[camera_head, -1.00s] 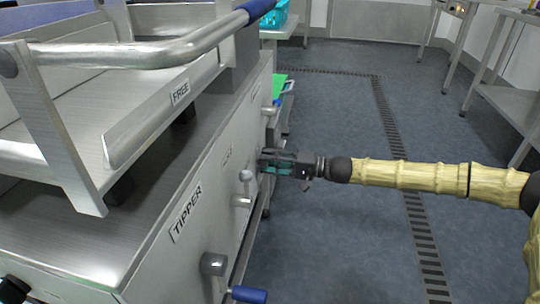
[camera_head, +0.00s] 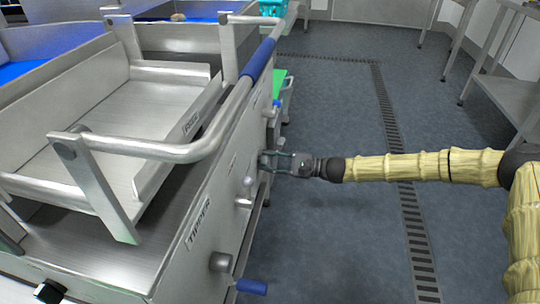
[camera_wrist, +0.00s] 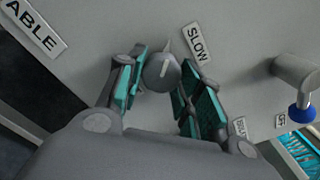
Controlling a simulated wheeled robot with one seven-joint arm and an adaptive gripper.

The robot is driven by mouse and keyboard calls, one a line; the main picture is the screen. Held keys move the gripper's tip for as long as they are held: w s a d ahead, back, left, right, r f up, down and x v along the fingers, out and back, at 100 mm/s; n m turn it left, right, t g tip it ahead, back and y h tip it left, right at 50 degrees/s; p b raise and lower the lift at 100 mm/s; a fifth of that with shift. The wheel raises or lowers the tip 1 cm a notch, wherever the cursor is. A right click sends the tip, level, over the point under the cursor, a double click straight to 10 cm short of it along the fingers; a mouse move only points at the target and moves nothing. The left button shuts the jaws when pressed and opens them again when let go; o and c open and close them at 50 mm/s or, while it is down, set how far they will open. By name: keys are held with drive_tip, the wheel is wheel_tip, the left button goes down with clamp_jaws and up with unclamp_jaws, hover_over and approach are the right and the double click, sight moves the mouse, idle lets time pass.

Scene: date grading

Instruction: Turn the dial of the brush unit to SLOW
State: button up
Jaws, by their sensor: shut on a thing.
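The dial (camera_wrist: 160,75) of the brush unit is a small grey round knob with a pale mark on its face. In the wrist view it sits between my fingers on the grey panel. The SLOW label (camera_wrist: 196,43) is on the panel just right of and above the dial. My gripper (camera_head: 266,161) reaches the side panel from the right and is shut on the dial, with teal pads on either side. In the head view the dial is hidden by my fingers.
A label ending in ABLE (camera_wrist: 35,25) is at upper left. A lever with a blue end (camera_wrist: 300,105) stands right of the dial. In the head view, the TIPPER label (camera_head: 199,226), a blue-ended handle (camera_head: 251,287) and a bent rail (camera_head: 150,148) are nearer.

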drive_tip(key=shift+s+m+p, duration=0.15)
drive_tip(key=shift+m+p, duration=2.3)
drive_tip(key=shift+m, duration=1.85)
drive_tip(key=shift+f, duration=0.1)
drive_tip(key=o, duration=1)
drive_tip(key=d, duration=0.4)
drive_tip(key=s+d, duration=0.1)
drive_tip(key=d, duration=0.2)
drive_tip(key=s+d, duration=0.1)
drive_tip(key=d, duration=0.3)
drive_tip(key=shift+s+d, duration=0.15)
drive_tip(key=shift+d, duration=0.2)
